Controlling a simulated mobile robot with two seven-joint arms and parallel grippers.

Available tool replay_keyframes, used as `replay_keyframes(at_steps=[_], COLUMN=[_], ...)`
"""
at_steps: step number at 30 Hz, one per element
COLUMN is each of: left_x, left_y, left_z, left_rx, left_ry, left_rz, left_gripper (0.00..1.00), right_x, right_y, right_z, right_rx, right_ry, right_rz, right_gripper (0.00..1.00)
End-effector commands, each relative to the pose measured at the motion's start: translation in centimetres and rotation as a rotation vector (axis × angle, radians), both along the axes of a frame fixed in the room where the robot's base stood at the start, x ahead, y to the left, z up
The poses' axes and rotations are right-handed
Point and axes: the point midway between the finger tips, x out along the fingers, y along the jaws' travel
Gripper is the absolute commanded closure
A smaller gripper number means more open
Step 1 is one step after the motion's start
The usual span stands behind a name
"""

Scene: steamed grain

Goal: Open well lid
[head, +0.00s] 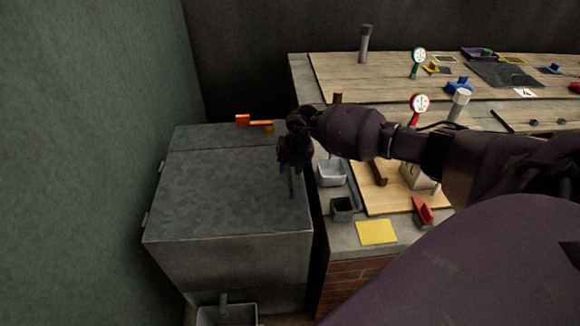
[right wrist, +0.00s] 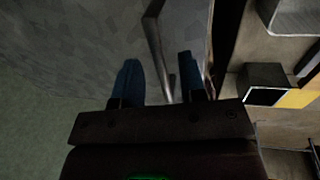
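The well is a grey metal box against the green wall, and its flat speckled lid (head: 220,190) lies shut. Hinges show on the lid's left edge. A bar handle (head: 292,184) stands near the lid's right edge; it also shows in the right wrist view (right wrist: 155,42). My right gripper (head: 289,168) points down over this handle. In the right wrist view its two blue fingers (right wrist: 162,78) are apart, with the handle's lower end between them and no clear contact. My left gripper is not in view.
An orange lever (head: 254,122) sits at the lid's back edge. Right of the well, a counter holds a white tray (head: 331,173), a dark square cup (head: 343,209), a yellow sheet (head: 376,232) and a wooden board (head: 390,206). A bin (head: 226,314) stands below in front.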

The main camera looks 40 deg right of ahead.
Motion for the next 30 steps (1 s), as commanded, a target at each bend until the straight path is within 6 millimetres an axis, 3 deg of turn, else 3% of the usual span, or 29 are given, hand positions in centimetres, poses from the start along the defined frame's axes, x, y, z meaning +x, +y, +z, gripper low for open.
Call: replay_keyframes(at_steps=[4, 11, 23, 30], left_x=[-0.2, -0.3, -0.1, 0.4], left_y=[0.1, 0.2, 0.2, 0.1], left_z=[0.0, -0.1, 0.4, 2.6], left_rx=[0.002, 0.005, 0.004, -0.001], left_ry=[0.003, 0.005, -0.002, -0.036], left_rz=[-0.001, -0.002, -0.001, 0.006], left_gripper=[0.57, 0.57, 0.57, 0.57], right_x=[0.0, 0.0, 0.1, 0.7], right_y=[0.0, 0.0, 0.1, 0.8], right_z=[0.1, 0.0, 0.8, 5.1], right_rx=[0.000, 0.000, -0.010, -0.083], right_ry=[0.000, 0.000, 0.003, 0.040], right_rz=[0.000, 0.000, 0.002, 0.002], right_gripper=[0.64, 0.99, 1.00, 1.00])
